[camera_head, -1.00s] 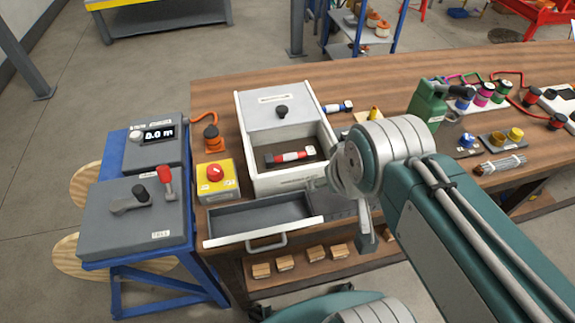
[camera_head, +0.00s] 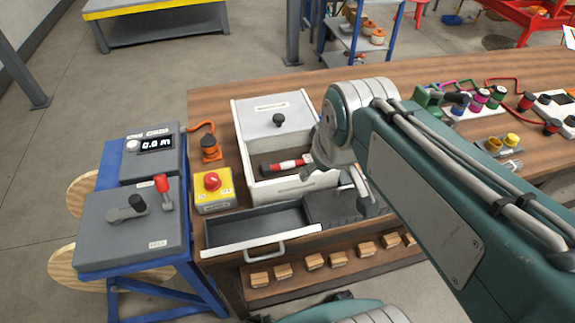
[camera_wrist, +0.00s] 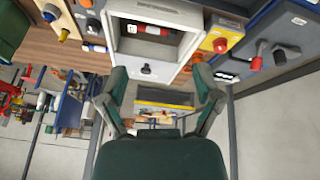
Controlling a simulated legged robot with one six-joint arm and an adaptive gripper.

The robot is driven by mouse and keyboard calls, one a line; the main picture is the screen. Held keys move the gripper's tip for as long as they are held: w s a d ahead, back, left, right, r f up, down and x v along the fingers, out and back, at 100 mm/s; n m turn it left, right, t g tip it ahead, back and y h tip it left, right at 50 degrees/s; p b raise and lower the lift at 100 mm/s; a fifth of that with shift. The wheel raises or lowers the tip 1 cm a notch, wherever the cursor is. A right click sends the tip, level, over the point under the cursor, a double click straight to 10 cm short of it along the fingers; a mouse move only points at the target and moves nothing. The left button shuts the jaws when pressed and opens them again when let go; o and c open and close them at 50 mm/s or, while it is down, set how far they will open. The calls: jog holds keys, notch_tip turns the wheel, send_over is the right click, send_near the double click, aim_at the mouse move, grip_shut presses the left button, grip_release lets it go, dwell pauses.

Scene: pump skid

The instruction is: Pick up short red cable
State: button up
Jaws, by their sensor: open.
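The short red cable (camera_head: 285,165), with a white band in its middle, lies in the open front part of a white box (camera_head: 240,150) on the workbench. My arm's end hides the box's right side and the blue-ended cable behind it in the head view. In the wrist view the red cable (camera_wrist: 133,28) shows inside the box near the top edge. My gripper (camera_wrist: 160,77) is open, its two fingers spread wide with nothing between them. In the head view my gripper (camera_head: 358,185) is at the box's front right, apart from the cable.
A grey drawer (camera_head: 265,222) stands open in front of the box. A red emergency button (camera_head: 212,182) on a yellow housing and an orange hooked fitting (camera_head: 210,150) stand left of the box. Connectors (camera_head: 480,97) crowd the bench's right. A blue stand (camera_head: 110,175) with control boxes is at left.

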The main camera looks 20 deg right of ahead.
jog(key=w+f+n+g, duration=0.2)
jog(key=w+f+n, duration=0.2)
jog(key=w+n, duration=0.55)
jog(key=n+g, duration=0.3)
jog(key=n, duration=0.2)
send_over(289, 162)
notch_tip(289, 162, down, 10)
jog(key=shift+w+d+f+n, duration=0.1)
jog(key=shift+f+n, duration=0.15)
jog(key=shift+f, duration=0.45)
notch_tip(289, 162, down, 10)
jog(key=shift+f, duration=0.15)
grip_shut()
